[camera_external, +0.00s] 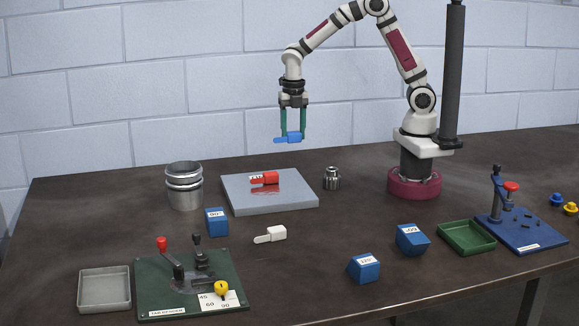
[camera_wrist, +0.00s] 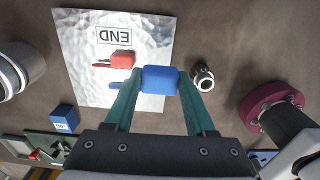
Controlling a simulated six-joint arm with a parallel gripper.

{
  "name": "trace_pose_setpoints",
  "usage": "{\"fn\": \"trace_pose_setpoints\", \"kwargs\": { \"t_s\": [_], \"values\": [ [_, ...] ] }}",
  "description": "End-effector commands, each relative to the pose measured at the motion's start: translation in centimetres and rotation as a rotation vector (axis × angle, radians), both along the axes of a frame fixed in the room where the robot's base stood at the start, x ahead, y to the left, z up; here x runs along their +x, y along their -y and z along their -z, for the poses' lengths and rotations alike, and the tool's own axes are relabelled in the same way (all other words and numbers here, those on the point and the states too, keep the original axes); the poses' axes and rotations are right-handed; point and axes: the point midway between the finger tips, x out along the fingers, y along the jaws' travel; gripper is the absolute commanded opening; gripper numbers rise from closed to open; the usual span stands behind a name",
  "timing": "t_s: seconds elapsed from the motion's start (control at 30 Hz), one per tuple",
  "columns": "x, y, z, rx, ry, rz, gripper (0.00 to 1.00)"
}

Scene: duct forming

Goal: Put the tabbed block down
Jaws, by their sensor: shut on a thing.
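My gripper (camera_external: 292,136) is shut on a blue tabbed block (camera_external: 290,138), with one green finger on each side of it. The block is held in the air above the table, over the back right of a grey metal plate (camera_external: 240,203). Its tab points left in the external view. In the wrist view the blue block (camera_wrist: 160,80) sits between the fingertips, beside the plate's edge. A red tabbed block (camera_external: 266,178) lies on the plate. A white tabbed block (camera_external: 273,235) lies on the table in front of the plate. The wrist view shows the word END on the plate (camera_wrist: 90,75).
A ribbed metal cylinder (camera_external: 184,186) stands left of the plate, and a small metal fitting (camera_external: 332,178) right of it. Blue angle blocks (camera_external: 217,222), a green tab bender (camera_external: 165,280), a grey tray (camera_external: 104,290), a green tray (camera_external: 466,238) and a blue tool board (camera_external: 525,232) surround it.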

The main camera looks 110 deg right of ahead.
Motion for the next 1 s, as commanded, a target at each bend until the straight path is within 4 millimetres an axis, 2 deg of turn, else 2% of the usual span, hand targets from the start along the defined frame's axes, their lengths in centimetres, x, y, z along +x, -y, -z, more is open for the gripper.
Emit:
{"fn": "trace_pose_setpoints", "kwargs": {
  "t_s": [0.03,0.1,0.4,0.5,0.57,0.73,1.0],
  "values": [
    [-0.1,0.5,0.0,0.0,0.0,0.001,0.0],
    [0.4,0.0,0.6,0.001,-0.002,-0.003,0.0],
    [5.7,-6.8,5.8,0.001,-0.003,-0.005,0.0],
    [6.7,-7.9,6.7,0.0,-0.001,-0.003,0.0],
    [7.0,-8.2,7.3,0.0,-0.002,-0.002,0.0],
    [7.0,-8.3,10.5,0.001,-0.003,0.0,0.0],
    [7.0,-8.2,10.9,0.0,-0.001,0.0,0.0]
  ]
}}
